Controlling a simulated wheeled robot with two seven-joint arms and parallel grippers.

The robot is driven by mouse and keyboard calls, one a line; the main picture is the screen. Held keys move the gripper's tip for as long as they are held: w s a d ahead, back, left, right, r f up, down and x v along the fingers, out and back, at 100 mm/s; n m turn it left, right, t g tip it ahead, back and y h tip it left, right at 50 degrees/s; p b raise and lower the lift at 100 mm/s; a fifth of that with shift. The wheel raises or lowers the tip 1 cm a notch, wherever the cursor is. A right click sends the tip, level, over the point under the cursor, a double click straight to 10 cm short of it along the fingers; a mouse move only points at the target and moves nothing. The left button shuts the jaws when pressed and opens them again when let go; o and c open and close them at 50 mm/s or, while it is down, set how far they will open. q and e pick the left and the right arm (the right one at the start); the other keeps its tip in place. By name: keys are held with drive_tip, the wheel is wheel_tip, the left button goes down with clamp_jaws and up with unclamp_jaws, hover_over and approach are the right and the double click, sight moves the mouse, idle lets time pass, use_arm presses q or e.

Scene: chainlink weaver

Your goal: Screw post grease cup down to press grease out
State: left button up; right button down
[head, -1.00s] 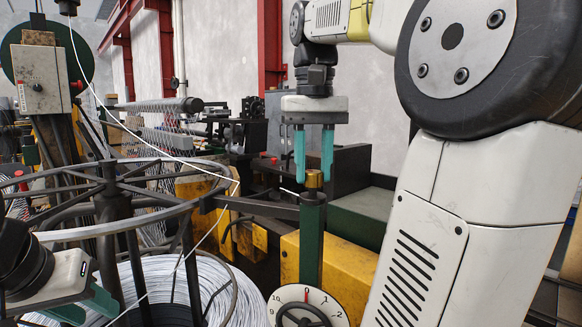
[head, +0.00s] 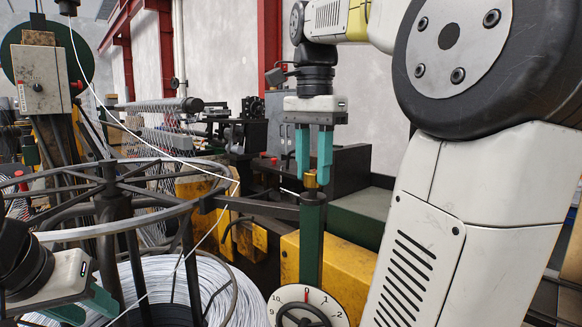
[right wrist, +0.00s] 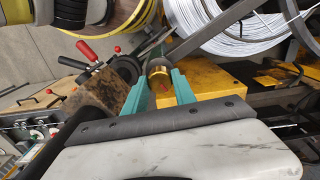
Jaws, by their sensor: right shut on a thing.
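The brass grease cup (head: 310,178) sits on top of the upright green post (head: 311,243). My right gripper (head: 313,180) points straight down over the post, its teal fingers shut on the cup from both sides. In the right wrist view the cup (right wrist: 161,78) shows between the fingertips, with a small red mark on it. My left gripper (head: 85,309) is at the lower left, well away from the post, with its greenish fingers apart and empty. Its fingertips are partly cut off by the frame edge.
A numbered dial with a handwheel (head: 306,309) stands below the post. A coil of white wire (head: 180,285) and a dark reel frame (head: 108,205) are at the left. A thin wire (head: 160,153) runs past the post. A yellow block (head: 345,275) stands behind it.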

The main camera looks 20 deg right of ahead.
sight(314, 172)
drive_tip(key=m, duration=0.6)
drive_tip(key=shift+r, duration=0.1)
drive_tip(key=shift+m, duration=0.4)
drive_tip(key=c, duration=1)
unclamp_jaws()
wheel_tip(314, 172, up, 8)
drive_tip(key=shift+f, duration=0.2)
drive_tip(key=shift+s, duration=0.1)
